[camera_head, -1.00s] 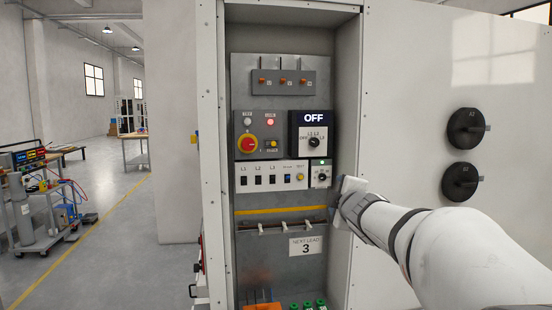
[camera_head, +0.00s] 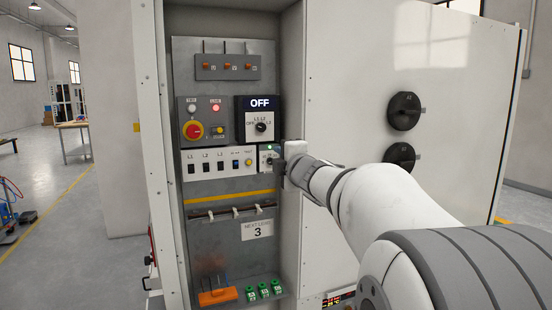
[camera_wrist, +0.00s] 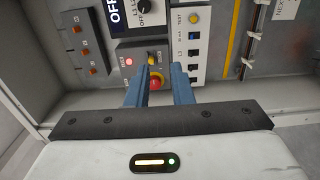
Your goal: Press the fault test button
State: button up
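A yellow button (camera_head: 249,162) labelled TEST sits on the white strip of the control panel, right of several black switches. In the wrist view this TEST button (camera_wrist: 193,18) is at the top, beyond the right finger. A second small yellow control (camera_wrist: 151,58) sits near the red knob (camera_wrist: 155,83) on the grey panel; its label is too small to read. My gripper (camera_wrist: 159,72) is open and empty, its two blue fingers apart with the red knob seen between them. In the head view my gripper (camera_head: 281,163) is at the cabinet's right side, right of the TEST button.
The cabinet's side wall (camera_head: 290,220) stands close to my wrist. A dial box (camera_head: 257,118) reads OFF, and a red lamp (camera_head: 216,107) is lit. A rail with hooks (camera_head: 230,211) runs below the strip. Green sockets (camera_head: 264,290) and an orange block (camera_head: 217,297) are at the bottom.

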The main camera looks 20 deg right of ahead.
grip_shut()
dwell(1.0)
